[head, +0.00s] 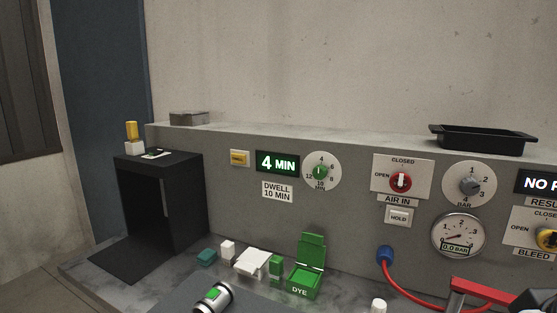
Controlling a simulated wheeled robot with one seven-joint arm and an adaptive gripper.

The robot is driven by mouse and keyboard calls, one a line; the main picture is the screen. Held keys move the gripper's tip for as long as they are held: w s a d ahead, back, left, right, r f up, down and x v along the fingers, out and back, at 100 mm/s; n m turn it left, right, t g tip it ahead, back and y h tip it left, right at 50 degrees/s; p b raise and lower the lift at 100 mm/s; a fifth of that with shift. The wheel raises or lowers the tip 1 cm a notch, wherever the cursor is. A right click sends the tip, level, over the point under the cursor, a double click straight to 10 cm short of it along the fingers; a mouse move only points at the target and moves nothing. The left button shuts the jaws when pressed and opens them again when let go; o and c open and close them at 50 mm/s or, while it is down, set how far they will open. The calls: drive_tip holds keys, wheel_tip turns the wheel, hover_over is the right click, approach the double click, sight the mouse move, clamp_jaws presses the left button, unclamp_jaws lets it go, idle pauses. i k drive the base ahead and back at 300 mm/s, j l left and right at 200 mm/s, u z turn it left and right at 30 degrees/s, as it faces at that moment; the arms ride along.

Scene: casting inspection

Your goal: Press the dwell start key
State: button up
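A small yellow key (239,158) in a pale frame sits on the grey panel's left part; its lettering is too small to read. Right of it, a display (277,163) shows "4 MIN" in lit characters. A round dial (321,171) with a green knob is right of the display. Its scale has numbers such as 4, 6, 8, 10 and 12. A white label (277,190) below the display reads "DWELL 10 MIN". My gripper is not in view, so its distance from the key cannot be told.
A black open-fronted booth (180,193) stands left of the key. A red hose (400,290) and red-black fixture (480,291) are at right.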

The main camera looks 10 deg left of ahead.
sight(236, 158)
drive_tip(key=i+j+u, duration=0.1)
drive_tip(key=j, duration=0.35)
drive_tip(key=i+j+u, duration=0.1)
drive_tip(key=i+j, duration=0.2)
drive_tip(key=j, duration=0.15)
drive_tip(key=i+j+u, duration=0.1)
drive_tip(key=i+j, duration=0.15)
drive_tip(key=j, duration=0.2)
drive_tip(key=i+j+u, duration=0.1)
drive_tip(key=i+j, duration=0.15)
drive_tip(key=j, duration=0.2)
drive_tip(key=i+j, duration=0.25)
drive_tip(key=j, duration=0.15)
drive_tip(key=u, duration=0.05)
